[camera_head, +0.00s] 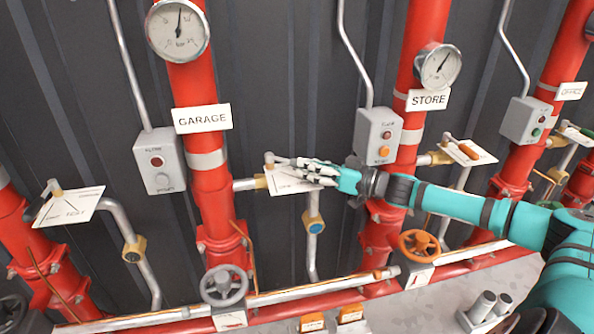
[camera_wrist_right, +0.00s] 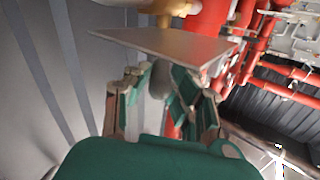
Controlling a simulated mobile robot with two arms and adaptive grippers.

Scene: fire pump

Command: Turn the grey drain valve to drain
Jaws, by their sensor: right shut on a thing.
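A white plate (camera_head: 284,182) with small lettering sits on a side pipe to the right of the GARAGE riser. The grey valve handle (camera_head: 269,158) stands at this plate, its small upper end showing past my fingertips. My right gripper (camera_head: 297,168) reaches in from the right over the plate and is shut on the handle. In the right wrist view the gripper (camera_wrist_right: 162,80) has its fingers on either side of a grey rounded part, close under the plate (camera_wrist_right: 170,43). The fingers hide most of the handle, so its exact setting cannot be read. My left gripper is not in view.
Red risers carry the signs GARAGE (camera_head: 203,118) and STORE (camera_head: 428,100). Grey switch boxes (camera_head: 160,162) (camera_head: 378,135) flank the work area. A grey handwheel (camera_head: 224,286) and an orange handwheel (camera_head: 418,243) are lower down. A similar plate (camera_head: 68,207) is at left.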

